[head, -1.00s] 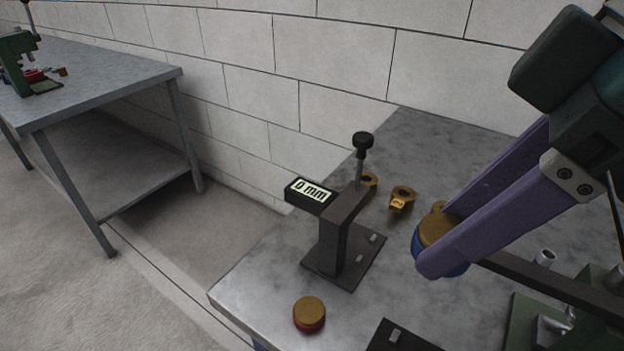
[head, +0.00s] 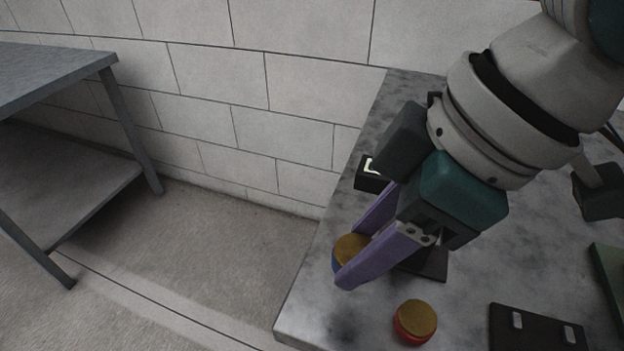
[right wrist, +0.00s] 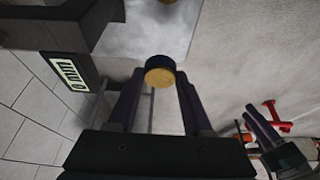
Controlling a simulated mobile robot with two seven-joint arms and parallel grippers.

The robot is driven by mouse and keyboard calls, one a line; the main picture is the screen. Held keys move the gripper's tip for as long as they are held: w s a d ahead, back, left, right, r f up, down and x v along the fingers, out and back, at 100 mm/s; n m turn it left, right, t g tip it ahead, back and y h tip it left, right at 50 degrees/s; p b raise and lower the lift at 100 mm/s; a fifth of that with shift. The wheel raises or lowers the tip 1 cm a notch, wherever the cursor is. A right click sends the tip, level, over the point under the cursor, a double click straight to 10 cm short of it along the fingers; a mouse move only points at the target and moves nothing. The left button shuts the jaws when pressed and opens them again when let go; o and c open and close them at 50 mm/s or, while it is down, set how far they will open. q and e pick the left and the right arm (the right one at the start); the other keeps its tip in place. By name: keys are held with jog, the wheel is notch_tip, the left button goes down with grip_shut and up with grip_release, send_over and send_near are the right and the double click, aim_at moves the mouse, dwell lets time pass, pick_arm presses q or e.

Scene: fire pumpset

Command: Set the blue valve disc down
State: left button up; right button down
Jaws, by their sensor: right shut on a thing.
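The blue valve disc (head: 350,250) has a brass top and a blue side. My right gripper (head: 357,262) is shut on it, with its two purple fingers on either side. In the head view the disc shows near the left edge of the grey bench (head: 310,310). I cannot tell its exact height over the bench. In the right wrist view the disc (right wrist: 160,72) sits between the fingertips (right wrist: 160,80), brass face visible.
A red disc with a brass top (head: 415,320) stands on the bench to the right of the blue one. A dark plate (head: 538,328) lies farther right.

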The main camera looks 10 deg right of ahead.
aim_at(339, 301)
notch_tip(339, 301, down, 8)
jog(key=shift+r+b, duration=0.2)
jog(key=shift+b, duration=0.6)
jog(key=shift+a+f, duration=0.1)
jog(key=shift+f, duration=0.1)
jog(key=shift+f, duration=0.1)
jog(key=shift+c, duration=1.6)
grip_release()
